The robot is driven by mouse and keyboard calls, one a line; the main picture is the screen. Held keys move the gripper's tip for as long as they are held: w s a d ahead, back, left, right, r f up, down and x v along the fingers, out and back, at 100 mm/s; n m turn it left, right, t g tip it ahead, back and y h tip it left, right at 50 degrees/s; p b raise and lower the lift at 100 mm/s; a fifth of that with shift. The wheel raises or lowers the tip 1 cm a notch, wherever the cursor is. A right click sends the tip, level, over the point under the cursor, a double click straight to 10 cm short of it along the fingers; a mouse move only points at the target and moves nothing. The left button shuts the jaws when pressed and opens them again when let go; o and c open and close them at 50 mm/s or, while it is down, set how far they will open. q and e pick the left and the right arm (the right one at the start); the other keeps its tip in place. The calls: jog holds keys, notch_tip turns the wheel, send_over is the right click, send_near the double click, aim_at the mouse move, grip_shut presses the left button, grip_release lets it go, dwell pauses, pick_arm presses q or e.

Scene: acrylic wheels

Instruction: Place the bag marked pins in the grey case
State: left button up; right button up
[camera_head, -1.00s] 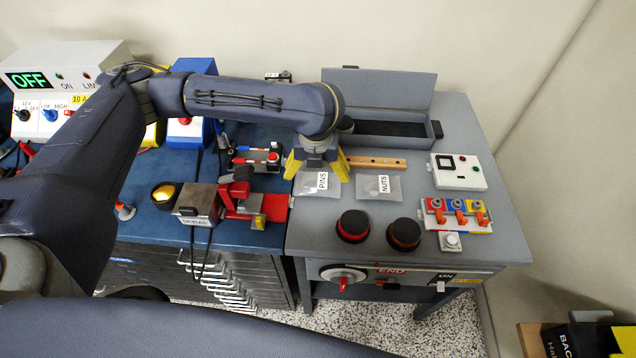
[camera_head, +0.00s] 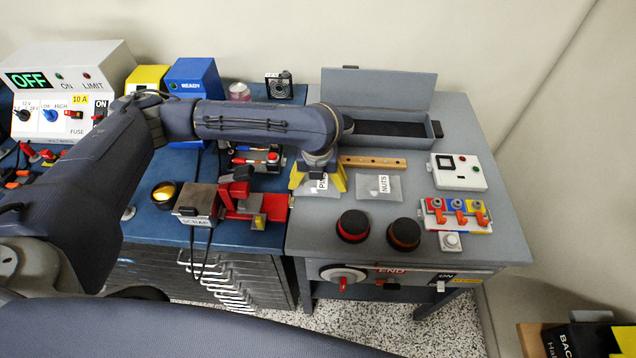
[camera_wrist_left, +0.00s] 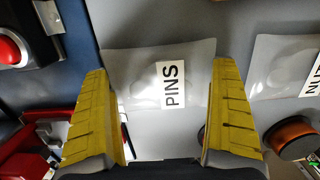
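The clear bag marked PINS (camera_head: 321,193) lies flat on the grey bench top, partly hidden by my left gripper (camera_head: 319,184). The left wrist view shows the bag (camera_wrist_left: 140,77) between and beyond the yellow fingers of my left gripper (camera_wrist_left: 163,115), which are wide apart with nothing between them. The grey case (camera_head: 375,113) stands at the back of the bench with its lid raised against the wall side and a dark interior. My right gripper is not in view.
A bag marked NUTS (camera_head: 379,187) lies just right of the PINS bag. A wooden strip (camera_head: 373,163) lies between the bags and the case. A red vise (camera_head: 241,203) is to the left.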

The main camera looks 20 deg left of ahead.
pick_arm(q)
jog(key=c, duration=1)
jog(key=shift+r, duration=0.2)
